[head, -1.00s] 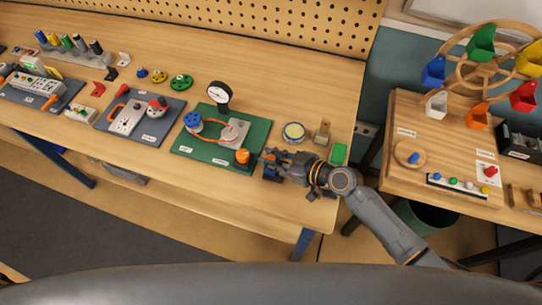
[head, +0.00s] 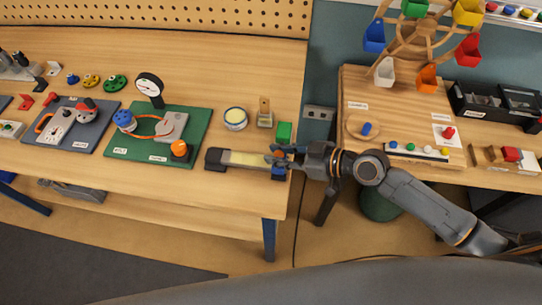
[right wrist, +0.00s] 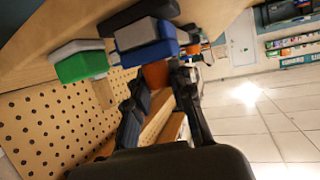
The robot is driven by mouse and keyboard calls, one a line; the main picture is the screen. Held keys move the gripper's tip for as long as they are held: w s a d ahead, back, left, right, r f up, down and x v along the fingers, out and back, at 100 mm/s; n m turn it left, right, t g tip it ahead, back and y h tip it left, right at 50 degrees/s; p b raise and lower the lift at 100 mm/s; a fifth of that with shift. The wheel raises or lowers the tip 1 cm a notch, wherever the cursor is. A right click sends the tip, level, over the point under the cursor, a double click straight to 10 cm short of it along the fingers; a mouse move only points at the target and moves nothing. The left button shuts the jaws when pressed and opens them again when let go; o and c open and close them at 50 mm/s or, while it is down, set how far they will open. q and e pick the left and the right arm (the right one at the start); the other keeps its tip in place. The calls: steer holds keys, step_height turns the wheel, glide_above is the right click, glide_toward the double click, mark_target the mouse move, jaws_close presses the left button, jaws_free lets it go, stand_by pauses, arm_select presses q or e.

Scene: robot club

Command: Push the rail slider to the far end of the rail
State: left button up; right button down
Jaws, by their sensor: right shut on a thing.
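The rail (head: 240,159) is a pale strip with a dark block at its left end, lying near the table's front edge. The blue rail slider (head: 279,172) is near the rail's right end, partly hidden by my right gripper (head: 275,156). The right gripper reaches in from the right, its fingers shut on the slider. My left gripper is not in view.
A green block (head: 284,132) stands just behind the rail's right end, with a wooden stand (head: 265,113) and a round tin (head: 235,118) further left. A green board (head: 150,150) with an orange knob (head: 180,149) lies left. A gap separates this table from the right-hand one.

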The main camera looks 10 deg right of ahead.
steer(key=shift+d, duration=0.2)
steer(key=c, duration=1.1)
jaws_free()
steer(key=shift+c, duration=0.2)
steer(key=v, duration=1.2)
